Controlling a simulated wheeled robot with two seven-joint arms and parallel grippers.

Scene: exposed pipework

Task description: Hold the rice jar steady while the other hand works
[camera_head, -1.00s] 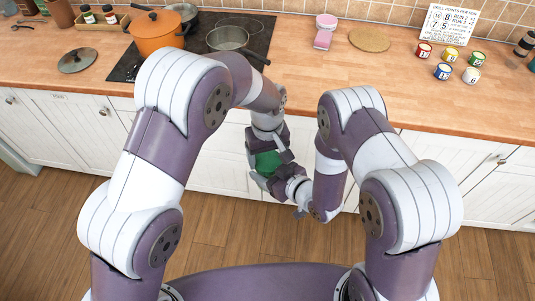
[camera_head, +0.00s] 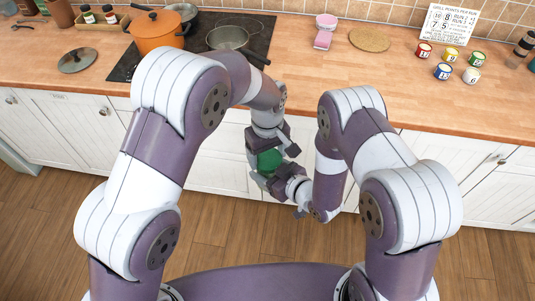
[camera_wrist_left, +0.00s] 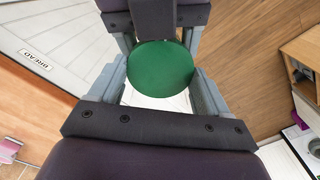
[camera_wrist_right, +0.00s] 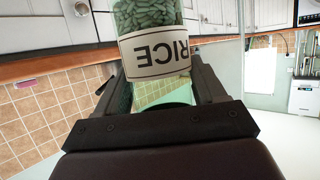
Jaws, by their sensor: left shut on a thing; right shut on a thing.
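The rice jar is held low in front of the cabinets, between my two grippers. Its round green lid (camera_head: 269,160) shows in the head view and fills the space between the fingers in the left wrist view (camera_wrist_left: 160,68). In the right wrist view its clear body holds green grains (camera_wrist_right: 145,14) and a white RICE label (camera_wrist_right: 155,52), which reads upside down. My left gripper (camera_head: 268,148) is shut on the jar from above. My right gripper (camera_head: 280,172) is shut on it from the lower right. Exactly where each finger touches is partly hidden.
The wooden counter (camera_head: 300,80) runs behind my arms, above white cabinets (camera_head: 60,140). An orange pot (camera_head: 157,33) and a grey pan (camera_head: 228,38) stand on the dark hob. Several small cans (camera_head: 443,71) stand at the right. The floor is clear.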

